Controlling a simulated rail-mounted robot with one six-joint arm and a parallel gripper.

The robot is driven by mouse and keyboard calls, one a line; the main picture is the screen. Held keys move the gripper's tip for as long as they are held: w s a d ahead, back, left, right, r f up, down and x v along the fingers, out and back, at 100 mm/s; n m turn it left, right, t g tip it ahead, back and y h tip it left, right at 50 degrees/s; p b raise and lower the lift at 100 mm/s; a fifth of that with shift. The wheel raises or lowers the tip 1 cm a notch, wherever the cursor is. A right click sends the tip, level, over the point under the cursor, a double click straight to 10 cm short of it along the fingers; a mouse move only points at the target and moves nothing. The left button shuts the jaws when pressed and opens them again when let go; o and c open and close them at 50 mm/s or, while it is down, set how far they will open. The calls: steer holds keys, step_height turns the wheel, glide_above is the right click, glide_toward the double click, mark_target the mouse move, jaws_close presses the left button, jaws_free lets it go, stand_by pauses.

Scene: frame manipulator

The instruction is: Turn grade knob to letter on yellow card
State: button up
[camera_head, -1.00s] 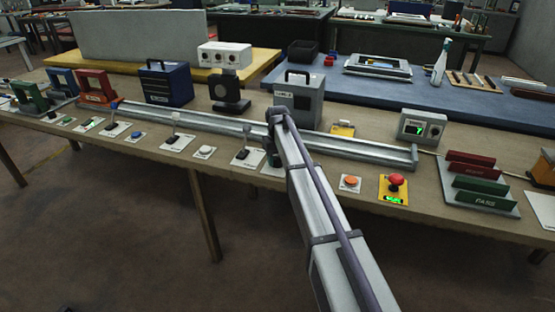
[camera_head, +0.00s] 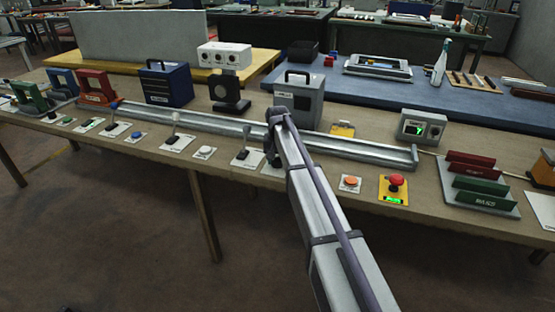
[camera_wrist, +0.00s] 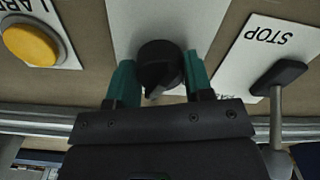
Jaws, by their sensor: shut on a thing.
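The grade knob (camera_wrist: 158,66) is a round black knob with a pointer, on a white plate (camera_wrist: 122,25) in the wrist view. My gripper (camera_wrist: 157,82) has its two green fingers on either side of the knob and is shut on it. The knob's letters are hidden or too small to read. In the head view my arm covers the knob and most of my gripper. A small yellow item (camera_head: 343,129), possibly the yellow card, lies behind the metal rail; no letter on it is readable.
A lever on a plate marked STOP (camera_wrist: 268,38) stands right of the knob in the wrist view, and a yellow-orange button (camera_wrist: 30,43) is to the left. In the head view, a metal rail (camera_head: 370,148), a grey box (camera_head: 298,103) and a display unit (camera_head: 422,128) stand behind.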

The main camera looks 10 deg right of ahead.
mark_target(278, 157)
steer(key=m, duration=0.5)
steer(key=shift+m, duration=0.3)
stand_by(0.4)
steer(key=o, duration=0.9)
steer(key=shift+o, duration=0.2)
step_height(278, 157, up, 11)
steer(key=p, duration=1)
steer(key=shift+f+p, duration=0.15)
steer(key=shift+p, duration=0.25)
